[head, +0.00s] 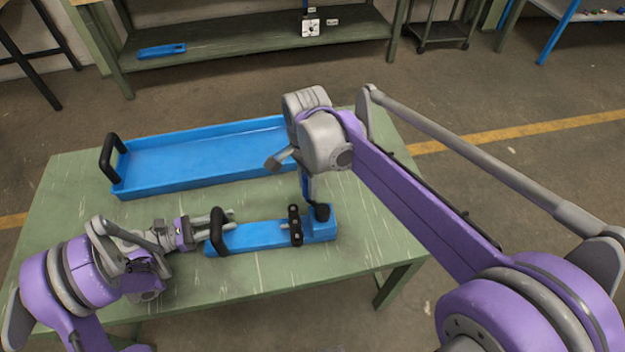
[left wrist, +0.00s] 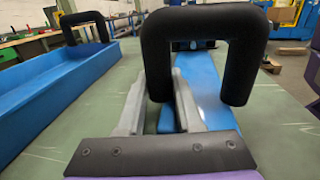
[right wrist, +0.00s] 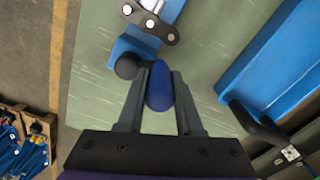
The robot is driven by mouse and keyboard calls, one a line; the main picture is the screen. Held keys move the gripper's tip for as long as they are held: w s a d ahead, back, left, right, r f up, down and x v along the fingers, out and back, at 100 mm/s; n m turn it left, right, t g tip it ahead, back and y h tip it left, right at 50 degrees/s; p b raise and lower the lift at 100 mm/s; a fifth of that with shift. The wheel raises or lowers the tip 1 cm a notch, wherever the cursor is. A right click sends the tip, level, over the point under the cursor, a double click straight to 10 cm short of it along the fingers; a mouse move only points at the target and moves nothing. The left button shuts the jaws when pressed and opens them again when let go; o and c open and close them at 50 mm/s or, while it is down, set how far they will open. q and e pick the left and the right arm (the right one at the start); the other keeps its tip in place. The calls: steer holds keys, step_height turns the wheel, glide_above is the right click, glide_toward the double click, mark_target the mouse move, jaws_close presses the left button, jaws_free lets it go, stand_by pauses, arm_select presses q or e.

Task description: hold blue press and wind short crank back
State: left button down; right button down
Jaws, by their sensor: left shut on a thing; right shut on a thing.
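The blue press (head: 262,238) lies along the front of the table, with a black U-shaped handle (head: 217,231) at its left end. My left gripper (head: 222,216) is shut on that handle; in the left wrist view its fingers (left wrist: 160,105) lie either side of one handle leg. At the press's right end are a black chain link (head: 295,225) and a round black knob (head: 322,211). My right gripper (right wrist: 160,85) points down there, shut on a blue crank grip (right wrist: 158,88) beside the black knob (right wrist: 127,67). The crank arm beneath the grip is mostly hidden.
A long blue tray (head: 205,160) with a black end handle (head: 108,155) stands behind the press on the green table (head: 180,270). The tabletop in front of the press is clear. A shelf bench (head: 250,45) stands across the floor.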

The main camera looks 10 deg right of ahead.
steer(key=s+n, duration=0.1)
steer(key=n, duration=0.2)
steer(key=s+a+n, duration=0.1)
steer(key=n, duration=0.3)
steer(key=s+a+n, duration=0.1)
steer(key=s+n, duration=0.1)
steer(key=n, duration=0.2)
steer(key=shift+s+a, duration=0.1)
steer(key=shift+a, duration=0.1)
arm_select(q)
steer(key=shift+a, duration=0.1)
arm_select(e)
steer(key=s+d+n, duration=0.1)
steer(key=d+n, duration=0.4)
steer(key=n, duration=1.1)
steer(key=s+d+n, duration=0.1)
steer(key=d+n, duration=0.3)
steer(key=n, duration=1.1)
steer(key=shift+d+n, duration=0.4)
